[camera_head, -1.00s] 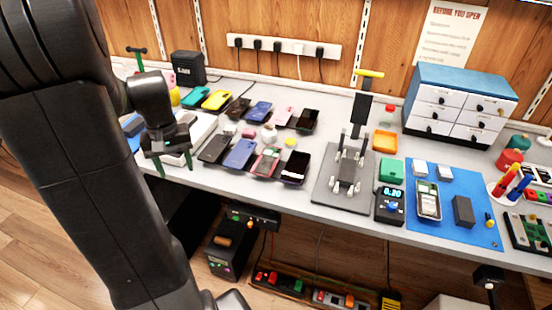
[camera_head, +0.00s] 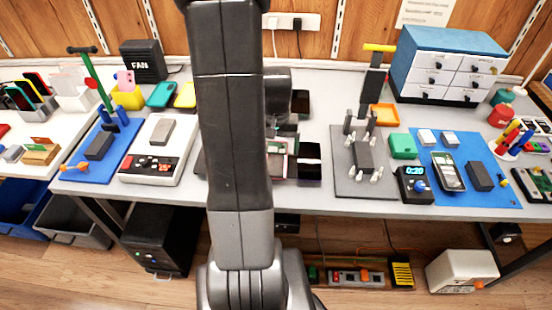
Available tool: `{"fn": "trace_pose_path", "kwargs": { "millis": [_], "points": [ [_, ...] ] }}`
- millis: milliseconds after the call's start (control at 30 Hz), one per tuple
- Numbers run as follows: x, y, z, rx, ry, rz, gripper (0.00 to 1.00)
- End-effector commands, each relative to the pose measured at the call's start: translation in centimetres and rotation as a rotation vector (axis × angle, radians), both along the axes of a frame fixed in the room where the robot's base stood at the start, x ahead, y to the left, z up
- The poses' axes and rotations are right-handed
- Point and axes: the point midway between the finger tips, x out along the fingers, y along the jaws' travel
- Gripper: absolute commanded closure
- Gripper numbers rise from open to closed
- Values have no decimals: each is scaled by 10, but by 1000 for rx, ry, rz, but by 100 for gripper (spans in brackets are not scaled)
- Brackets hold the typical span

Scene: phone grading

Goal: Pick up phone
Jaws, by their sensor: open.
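Several phones lie on the grey bench, most of them hidden behind my arm. A dark phone (camera_head: 309,152) lies in the front row just right of the arm, and a red-edged phone (camera_head: 278,168) beside it is partly covered. Another dark phone (camera_head: 301,103) lies farther back. A phone with a lit screen (camera_head: 447,171) lies on the blue mat (camera_head: 475,193) at the right. My gripper (camera_head: 284,128) is open and shows only partly at the right edge of the arm, over the phone group. Its fingertips are largely hidden, and I cannot tell whether it touches a phone.
A test stand (camera_head: 345,185) with upright pins stands right of the phones, beside a small digital meter (camera_head: 412,186). A white drawer cabinet (camera_head: 440,75) with a blue top is at the back right. A white box with red controls (camera_head: 147,165) lies left.

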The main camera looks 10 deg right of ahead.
Motion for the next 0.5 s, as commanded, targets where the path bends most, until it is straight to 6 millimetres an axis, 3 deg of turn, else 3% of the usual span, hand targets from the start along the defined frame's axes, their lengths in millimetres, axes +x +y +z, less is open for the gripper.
{"fn": "trace_pose_path", "kwargs": {
  "millis": [200, 467, 500],
  "points": [
    [0, 2, -26, 1, 2, 0, 11],
    [0, 2, -29, 0, 0, 0, 11],
    [0, 2, -29, 0, 0, 0, 15]
  ]
}}
